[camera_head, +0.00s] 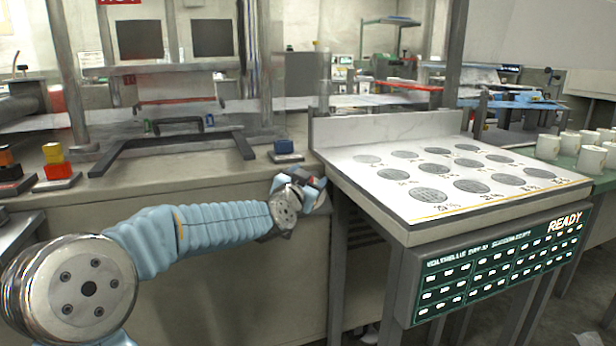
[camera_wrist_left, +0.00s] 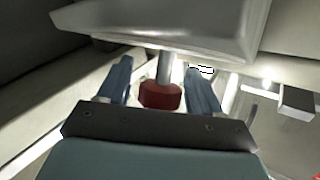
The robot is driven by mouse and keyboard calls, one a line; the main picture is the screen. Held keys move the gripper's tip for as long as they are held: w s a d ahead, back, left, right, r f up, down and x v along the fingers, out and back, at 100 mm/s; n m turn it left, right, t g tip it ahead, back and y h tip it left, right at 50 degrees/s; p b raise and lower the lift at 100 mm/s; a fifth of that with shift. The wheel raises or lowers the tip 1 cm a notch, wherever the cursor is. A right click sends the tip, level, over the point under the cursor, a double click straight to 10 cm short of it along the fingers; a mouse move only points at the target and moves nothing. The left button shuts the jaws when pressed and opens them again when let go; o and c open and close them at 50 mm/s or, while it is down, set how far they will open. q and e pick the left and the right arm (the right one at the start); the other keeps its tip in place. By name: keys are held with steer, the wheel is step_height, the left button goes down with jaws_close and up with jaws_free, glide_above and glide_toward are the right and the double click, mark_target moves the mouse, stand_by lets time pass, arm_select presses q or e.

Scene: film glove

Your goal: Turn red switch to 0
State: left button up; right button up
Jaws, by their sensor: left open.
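A red knob on a grey stem, which looks like the red switch (camera_wrist_left: 160,95), shows in the left wrist view. It lies between the two blue fingers of my left gripper (camera_wrist_left: 158,78), with space visible on either side. In the head view my left gripper (camera_head: 308,188) is open beside the front left corner of the grey table, and it hides the switch there. The switch's markings and the position it points to cannot be read. My right gripper is not in view.
A slanted table (camera_head: 350,131) with round dark discs stands right of the gripper, with a green lit panel (camera_head: 480,265) reading READY below its front edge. White cups (camera_head: 592,160) stand at far right.

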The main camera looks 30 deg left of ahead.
arm_select(q)
steer(key=shift+c, duration=0.2)
steer(key=c, duration=0.9)
steer(key=shift+r+n+y+p, duration=0.1)
steer(key=shift+n+y+p, duration=0.3)
steer(key=shift+y+p, duration=0.1)
steer(key=shift+n+y+p, duration=0.35)
steer(key=shift+n+y, duration=0.45)
steer(key=shift+y, duration=0.2)
steer(key=n+y, duration=0.2)
steer(key=shift+a+n+g+y, duration=0.15)
steer(key=shift+n+g+y, duration=0.15)
steer(key=shift+g, duration=0.1)
steer(key=shift+s+a+n+g+y, duration=0.1)
steer(key=shift+n+g+y, duration=0.3)
steer(key=shift+n+y, duration=0.3)
steer(key=shift+s+a+n+g+y, duration=0.1)
steer(key=shift+n+g+y, duration=0.3)
steer(key=shift+n+y, duration=0.3)
steer(key=o, duration=0.9)
